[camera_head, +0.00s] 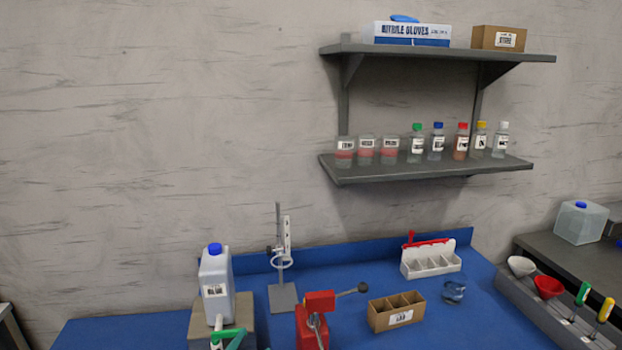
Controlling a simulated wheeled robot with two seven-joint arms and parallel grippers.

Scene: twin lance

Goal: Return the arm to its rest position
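Neither of my arms nor my grippers shows in the head view. The blue bench (350,259) fills the lower middle of the view. On it, a red device (319,302) with a dark ball-ended lever stands at the front, its lower part cut off by the bottom edge. A white jug (216,283) with a blue cap stands upright on a grey-beige block (246,308) to its left. A green part (229,336) shows in front of the jug, partly cut off.
A ring stand (282,290), a cardboard divided box (396,312), a white divided rack (431,262) and a glass beaker (453,291) stand on the bench. A grey rail (540,312) holds funnels and tools at right. Wall shelves (430,168) hold bottles and boxes.

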